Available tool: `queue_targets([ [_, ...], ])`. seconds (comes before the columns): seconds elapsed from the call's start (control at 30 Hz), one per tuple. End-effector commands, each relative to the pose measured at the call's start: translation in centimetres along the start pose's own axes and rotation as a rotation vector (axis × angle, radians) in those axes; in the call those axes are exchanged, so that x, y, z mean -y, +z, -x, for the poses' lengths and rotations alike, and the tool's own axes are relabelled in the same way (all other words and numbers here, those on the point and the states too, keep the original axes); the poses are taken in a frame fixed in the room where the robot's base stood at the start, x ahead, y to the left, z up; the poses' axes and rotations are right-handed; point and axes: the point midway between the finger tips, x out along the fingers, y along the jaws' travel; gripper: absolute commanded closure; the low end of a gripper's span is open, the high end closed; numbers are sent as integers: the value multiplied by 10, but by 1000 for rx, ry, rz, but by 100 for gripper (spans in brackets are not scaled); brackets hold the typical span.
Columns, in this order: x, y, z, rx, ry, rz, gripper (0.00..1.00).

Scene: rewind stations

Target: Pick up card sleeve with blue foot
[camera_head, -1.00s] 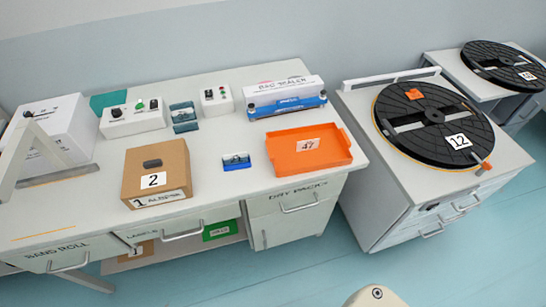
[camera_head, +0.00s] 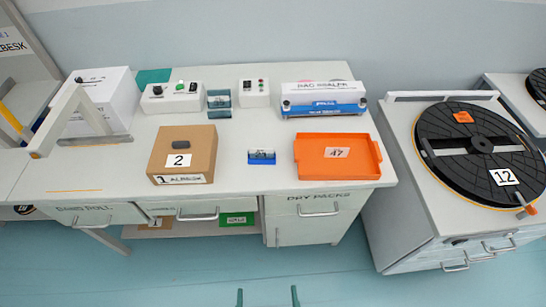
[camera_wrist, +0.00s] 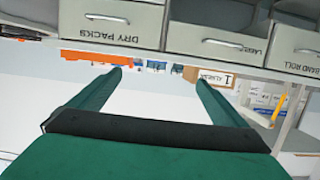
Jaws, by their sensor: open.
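The card sleeve with the blue foot (camera_head: 261,157) stands on the worktop near its front edge, between the cardboard box and the orange tray. My gripper (camera_head: 267,298) shows only as two dark green fingertips at the bottom edge of the head view, apart from the sleeve and in front of the bench. In the wrist view my gripper (camera_wrist: 159,79) has its green fingers wide apart with nothing between them. That view is upside down, and small blue things beyond the fingertips are too small to tell apart.
The orange tray (camera_head: 308,176) is right of the sleeve, the cardboard box (camera_head: 156,158) left. Behind stand a teal holder (camera_head: 219,103), switch boxes (camera_head: 172,97) and a bag sealer (camera_head: 323,107). Drawer handles (camera_head: 198,215) project from the bench front. A reel (camera_head: 455,125) lies at right.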

Motion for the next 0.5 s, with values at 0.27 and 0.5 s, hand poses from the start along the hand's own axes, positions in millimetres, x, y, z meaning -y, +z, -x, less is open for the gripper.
queue_targets([
  [0.27,11,7,-90,27,-5,-15,2],
  [0.5,17,-6,-170,58,2,-21,2],
])
